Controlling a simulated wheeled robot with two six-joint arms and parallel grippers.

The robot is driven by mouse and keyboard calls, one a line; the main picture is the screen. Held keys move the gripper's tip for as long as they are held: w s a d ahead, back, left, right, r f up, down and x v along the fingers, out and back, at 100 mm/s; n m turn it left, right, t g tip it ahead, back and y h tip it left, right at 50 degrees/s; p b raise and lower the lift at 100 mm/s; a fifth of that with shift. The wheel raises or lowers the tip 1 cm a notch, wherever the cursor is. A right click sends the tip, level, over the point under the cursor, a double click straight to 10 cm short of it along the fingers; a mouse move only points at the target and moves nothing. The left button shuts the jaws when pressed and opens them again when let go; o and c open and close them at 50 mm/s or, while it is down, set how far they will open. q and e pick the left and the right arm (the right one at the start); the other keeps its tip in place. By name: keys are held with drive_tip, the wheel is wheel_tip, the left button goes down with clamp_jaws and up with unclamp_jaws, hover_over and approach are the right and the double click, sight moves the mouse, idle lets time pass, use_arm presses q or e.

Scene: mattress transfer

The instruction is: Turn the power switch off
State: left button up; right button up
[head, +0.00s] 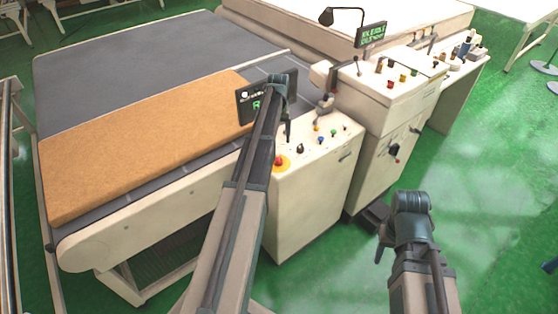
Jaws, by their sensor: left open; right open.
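No switch is labelled legibly as the power switch. A black rotary switch (394,150) is on the front of the right cream cabinet. A red button on a yellow base (281,162) sits on the near control cabinet's top, with several small coloured knobs (320,140) beside it. My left gripper (287,118) is open above the back left of that cabinet, in front of a small dark display (250,106); its fingers are partly hidden by my arm. My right gripper (379,232) is open and empty, low in front of the right cabinet, apart from the rotary switch.
A tan mattress (140,145) lies on the grey conveyor bed (160,60) at left. The right cabinet (400,105) carries coloured buttons, levers and a lit green display (371,34).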

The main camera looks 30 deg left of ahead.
sight(278, 158)
use_arm(q)
wheel_tip(278, 158, down, 12)
drive_tip(key=b, duration=1.1)
clamp_jaws()
